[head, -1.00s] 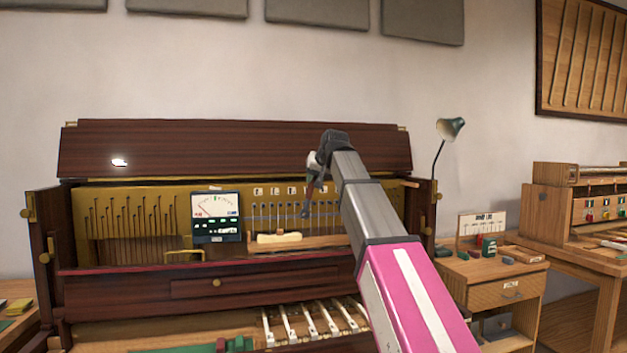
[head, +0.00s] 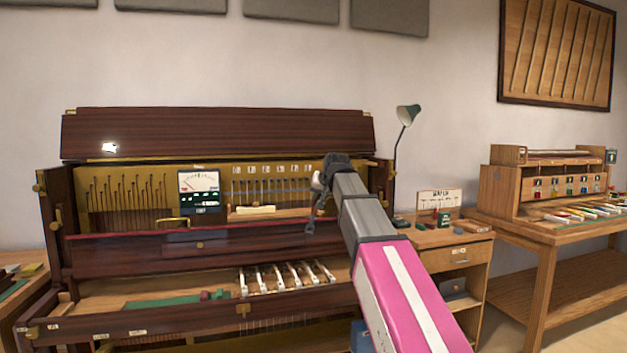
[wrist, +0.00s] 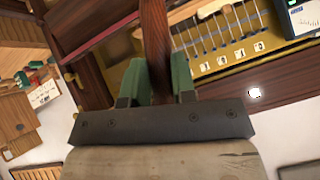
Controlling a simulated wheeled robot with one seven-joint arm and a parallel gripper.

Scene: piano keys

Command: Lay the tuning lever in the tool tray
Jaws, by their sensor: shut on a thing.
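My gripper (head: 312,222) hangs in front of the right part of the open piano in the head view. In the wrist view its two green-padded fingers (wrist: 160,85) are closed on a dark brown wooden bar (wrist: 157,45), which looks like the handle of the tuning lever. The lever's far end cannot be made out. A low wooden tray (head: 470,227), probably the tool tray, lies on top of the small cabinet to the right of the piano, apart from my gripper. Its inside is not clear in the head view.
A meter (head: 200,190) stands in the piano (head: 130,250). A workbench (head: 560,232) with coloured keys stands further right.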

